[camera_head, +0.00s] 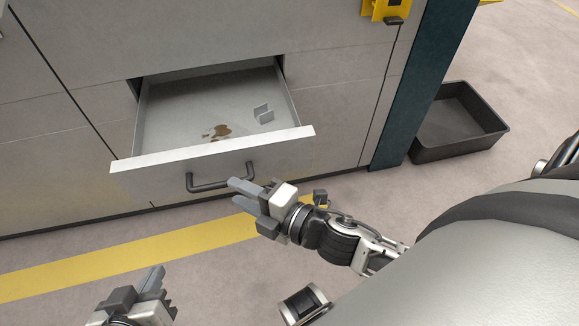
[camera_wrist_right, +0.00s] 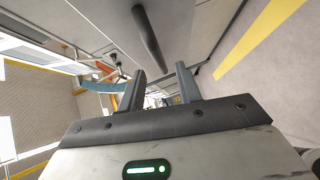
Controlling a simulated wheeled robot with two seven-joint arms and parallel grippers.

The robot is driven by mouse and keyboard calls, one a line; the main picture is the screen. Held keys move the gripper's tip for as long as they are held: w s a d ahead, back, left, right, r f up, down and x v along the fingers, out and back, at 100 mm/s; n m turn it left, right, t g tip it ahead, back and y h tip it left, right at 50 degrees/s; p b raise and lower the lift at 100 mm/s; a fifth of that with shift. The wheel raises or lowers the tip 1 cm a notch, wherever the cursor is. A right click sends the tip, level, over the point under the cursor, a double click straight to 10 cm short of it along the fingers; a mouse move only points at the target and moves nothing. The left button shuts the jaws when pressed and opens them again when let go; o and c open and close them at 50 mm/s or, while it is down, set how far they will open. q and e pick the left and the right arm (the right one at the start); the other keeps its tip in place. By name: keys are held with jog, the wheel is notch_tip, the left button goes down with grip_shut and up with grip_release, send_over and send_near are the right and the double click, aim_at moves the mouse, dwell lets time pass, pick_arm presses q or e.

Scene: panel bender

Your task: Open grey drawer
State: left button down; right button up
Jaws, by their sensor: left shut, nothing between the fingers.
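The grey drawer (camera_head: 212,150) stands pulled out of the cabinet front, its inside showing. Its dark bar handle (camera_head: 208,186) is on the front panel. My right gripper (camera_head: 237,191) is beside the right end of the handle, its fingers pointing left toward it. In the right wrist view the two fingers (camera_wrist_right: 160,88) are apart with nothing between them, and the handle (camera_wrist_right: 148,40) lies beyond their tips. My left gripper (camera_head: 154,279) is shut and empty at the bottom left, over the floor, away from the drawer.
The drawer holds a small grey bracket (camera_head: 263,113) and a brown stain or flat piece (camera_head: 217,131). A black open bin (camera_head: 455,128) stands on the floor at the right, beyond a dark teal post (camera_head: 425,85). A yellow floor line (camera_head: 130,250) crosses clear floor.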

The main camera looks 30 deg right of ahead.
pick_arm(q)
jog(key=shift+w+a+f, duration=0.1)
jog(key=shift+a+f, duration=0.05)
pick_arm(e)
jog(key=v, duration=1)
jog(key=shift+s, duration=0.2)
jog(key=shift+d, duration=0.1)
